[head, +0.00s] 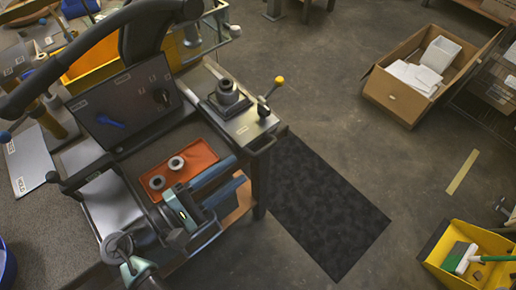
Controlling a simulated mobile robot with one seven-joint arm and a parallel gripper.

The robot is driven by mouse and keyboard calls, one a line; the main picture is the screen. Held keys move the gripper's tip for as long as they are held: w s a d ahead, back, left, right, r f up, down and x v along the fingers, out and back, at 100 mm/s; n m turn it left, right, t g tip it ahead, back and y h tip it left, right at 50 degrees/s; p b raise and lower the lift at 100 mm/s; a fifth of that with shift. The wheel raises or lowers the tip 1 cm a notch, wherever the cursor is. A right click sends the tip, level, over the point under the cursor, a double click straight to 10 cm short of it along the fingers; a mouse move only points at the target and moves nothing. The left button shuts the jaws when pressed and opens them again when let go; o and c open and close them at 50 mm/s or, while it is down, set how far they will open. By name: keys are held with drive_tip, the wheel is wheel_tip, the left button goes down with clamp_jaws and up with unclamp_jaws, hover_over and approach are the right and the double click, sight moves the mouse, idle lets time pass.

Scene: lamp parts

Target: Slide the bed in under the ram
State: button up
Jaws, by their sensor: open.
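A dark square plate with a round grey stepped piece on it (228,93) sits on a light metal top at the back right of the bench; it looks like the bed, but I cannot tell for sure. A lever with a yellow knob (279,81) stands just right of it. I cannot make out the ram clearly. My gripper (238,173) is at the front right of the bench, its two blue fingers apart and nothing seen between them. It is nearer the camera than the plate, and apart from it. The surface beneath the gripper is partly hidden.
An orange tray (203,150) with two grey rings lies beside my gripper. A thick black curved part arches over the upper left. A black mat (330,215) lies on clear floor right of the bench.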

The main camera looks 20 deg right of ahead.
sight(264, 148)
drive_tip(key=x, duration=0.9)
drive_tip(key=shift+w, duration=0.1)
clamp_jaws()
drive_tip(key=shift+f, duration=0.15)
idle(1.0)
